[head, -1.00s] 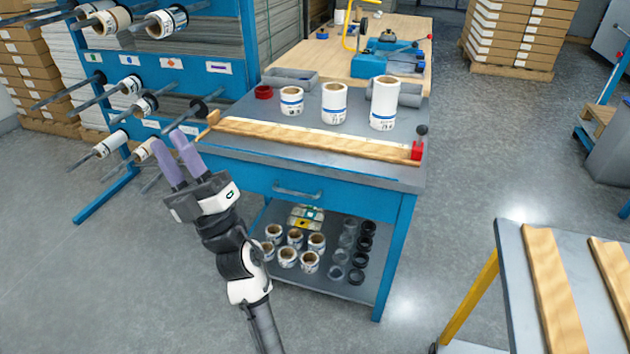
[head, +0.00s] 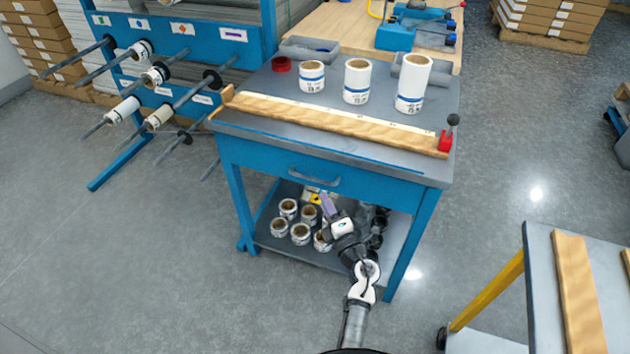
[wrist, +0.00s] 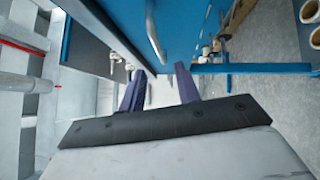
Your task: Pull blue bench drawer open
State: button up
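The blue bench drawer (head: 275,166) sits flush under the grey bench top in the head view and looks closed. Its grey bar handle (head: 314,178) is in the middle of the drawer front. My gripper (head: 325,204) is just below the handle, in front of the lower shelf, and apart from the handle. In the wrist view the blue drawer front (wrist: 185,22) fills the upper middle, with the handle (wrist: 153,30) ahead of the fingers. The two purple fingers (wrist: 160,78) are spread with an empty gap between them.
The lower shelf (head: 275,243) holds several label rolls behind my arm. A roll rack (head: 190,40) stands left. A grey cart (head: 540,290) stands right. Floor in front is clear.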

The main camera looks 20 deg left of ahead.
aim_at(314, 183)
jog(key=x, duration=0.8)
jog(key=shift+a+r, duration=0.1)
jog(key=shift+c, duration=0.2)
grip_shut()
